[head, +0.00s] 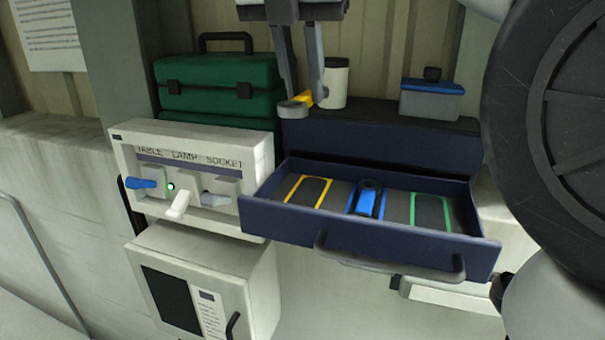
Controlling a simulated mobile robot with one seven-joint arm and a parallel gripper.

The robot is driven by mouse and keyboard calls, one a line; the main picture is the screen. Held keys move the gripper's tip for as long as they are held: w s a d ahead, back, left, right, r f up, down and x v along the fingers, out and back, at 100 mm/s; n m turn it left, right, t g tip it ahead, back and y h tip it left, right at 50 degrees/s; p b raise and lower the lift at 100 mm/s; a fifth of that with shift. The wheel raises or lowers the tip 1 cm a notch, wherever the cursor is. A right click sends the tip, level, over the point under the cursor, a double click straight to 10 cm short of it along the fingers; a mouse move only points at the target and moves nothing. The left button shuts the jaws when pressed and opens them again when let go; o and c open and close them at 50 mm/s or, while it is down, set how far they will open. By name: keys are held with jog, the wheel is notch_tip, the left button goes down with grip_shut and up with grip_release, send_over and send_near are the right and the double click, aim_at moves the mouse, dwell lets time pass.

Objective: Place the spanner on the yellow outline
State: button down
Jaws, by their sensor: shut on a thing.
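My gripper (307,96) is shut on the spanner (295,107), which shows a yellow part and a grey rounded end. My fingers hide part of the spanner. I hold it above the back left of the open drawer (370,236), apart from the drawer floor. The yellow outline (325,193) is at the left of the drawer floor and is empty. A blue tool (368,198) lies at the blue outline (351,199) in the middle. The green outline (413,209) at the right is empty.
The dark cabinet top (390,114) behind the drawer bears a white cup (336,84) close to my gripper and a grey box with blue lid (432,100). Green cases (218,80) stand at the left. A lamp socket panel (255,150) with levers is beside the drawer.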

aim_at(289, 108)
notch_tip(289, 108, down, 16)
jog(key=b, duration=0.3)
jog(key=shift+f+b, duration=0.1)
jog(key=shift+b, duration=0.2)
jog(key=shift+f, duration=0.1)
jog(key=c, duration=1.6)
grip_release()
jog(key=shift+o, duration=0.2)
jog(key=p+v, duration=0.2)
jog(key=v, duration=1)
